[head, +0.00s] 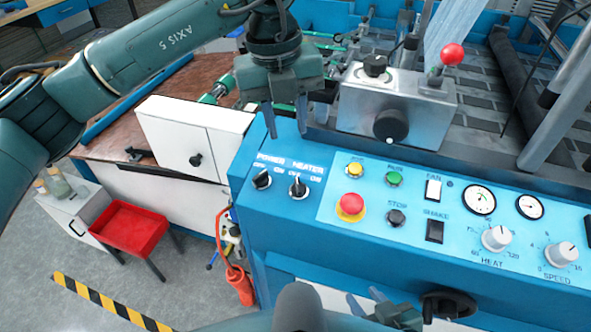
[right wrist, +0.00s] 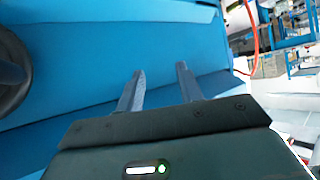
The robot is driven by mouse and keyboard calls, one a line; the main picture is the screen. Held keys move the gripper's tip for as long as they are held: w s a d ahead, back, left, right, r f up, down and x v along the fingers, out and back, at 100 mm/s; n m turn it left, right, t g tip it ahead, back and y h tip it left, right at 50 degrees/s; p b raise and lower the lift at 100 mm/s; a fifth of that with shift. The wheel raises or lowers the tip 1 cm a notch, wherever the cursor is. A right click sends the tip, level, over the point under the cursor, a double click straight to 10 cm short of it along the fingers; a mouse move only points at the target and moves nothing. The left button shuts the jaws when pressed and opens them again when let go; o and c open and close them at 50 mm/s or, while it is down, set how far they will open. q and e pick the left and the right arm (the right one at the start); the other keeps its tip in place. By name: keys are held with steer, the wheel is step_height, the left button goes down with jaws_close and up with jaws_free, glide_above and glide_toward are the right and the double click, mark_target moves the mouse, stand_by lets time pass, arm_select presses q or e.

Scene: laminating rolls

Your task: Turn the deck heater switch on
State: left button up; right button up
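The deck heater switch (head: 297,187) is a small black rotary knob under the word HEATER on the blue control panel. Its pale pointer stands near upright; I cannot tell whether it is at OFF or ON. My left gripper (head: 286,132) hangs with its fingers down, above and slightly left of the knob in the head view. It is open, empty and apart from the knob. My right gripper (head: 367,297) is low in front of the panel. In the right wrist view it (right wrist: 159,72) is open and empty, facing a blue surface.
The similar POWER switch (head: 262,180) sits just left of the heater switch. A red stop button (head: 350,206) and a steel block with a black knob (head: 391,124) are to the right. A dark handwheel (head: 447,304) is near my right gripper.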

mark_target(296, 178)
arm_select(q)
steer(key=f, duration=0.4)
steer(key=d+f+p, duration=0.1)
steer(key=f, duration=0.7)
steer(key=shift+d+p, duration=0.25)
steer(key=shift+p, duration=0.05)
steer(key=shift+c, duration=0.5)
jaws_close()
